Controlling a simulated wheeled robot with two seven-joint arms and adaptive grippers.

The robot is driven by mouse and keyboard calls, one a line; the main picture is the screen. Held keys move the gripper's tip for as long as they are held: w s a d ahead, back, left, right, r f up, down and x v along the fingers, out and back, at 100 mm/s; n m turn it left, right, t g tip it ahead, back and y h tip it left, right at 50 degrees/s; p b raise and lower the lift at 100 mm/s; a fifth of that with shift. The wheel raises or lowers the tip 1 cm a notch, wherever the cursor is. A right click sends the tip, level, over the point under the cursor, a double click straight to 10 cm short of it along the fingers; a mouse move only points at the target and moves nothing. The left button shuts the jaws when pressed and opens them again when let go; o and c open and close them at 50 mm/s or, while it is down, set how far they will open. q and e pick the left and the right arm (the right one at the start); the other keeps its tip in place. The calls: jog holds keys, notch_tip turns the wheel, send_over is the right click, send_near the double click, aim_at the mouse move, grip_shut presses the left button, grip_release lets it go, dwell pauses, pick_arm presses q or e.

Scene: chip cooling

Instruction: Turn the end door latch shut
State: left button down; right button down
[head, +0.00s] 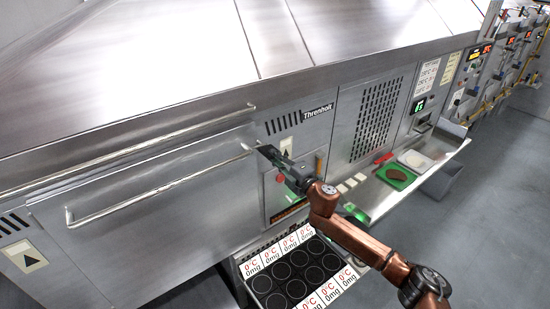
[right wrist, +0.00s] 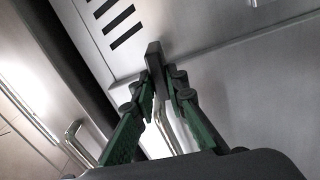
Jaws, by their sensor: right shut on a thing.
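My right gripper (head: 266,151) reaches up to the front of the steel machine, at the right end of a long bar handle (head: 160,187). In the right wrist view its green-padded fingers (right wrist: 163,82) close on a dark grey block, which I take to be the end door latch (right wrist: 153,56). The latch stands out from the steel front, and the fingers hide its lower part. I cannot tell its exact turn angle. The door panel (head: 140,230) looks flush with the machine front. My left gripper is out of view.
A second bar handle (head: 130,150) runs above the first. Below my right arm is a rack of round black pans (head: 283,271) with label cards. A shelf (head: 422,180) to the right holds a green tray (head: 393,182) and a white plate (head: 414,159).

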jog(key=shift+f+n, duration=0.1)
jog(key=shift+n, duration=0.4)
jog(key=c, duration=1.9)
grip_release()
jog(key=shift+c, duration=0.2)
jog(key=v, duration=1.2)
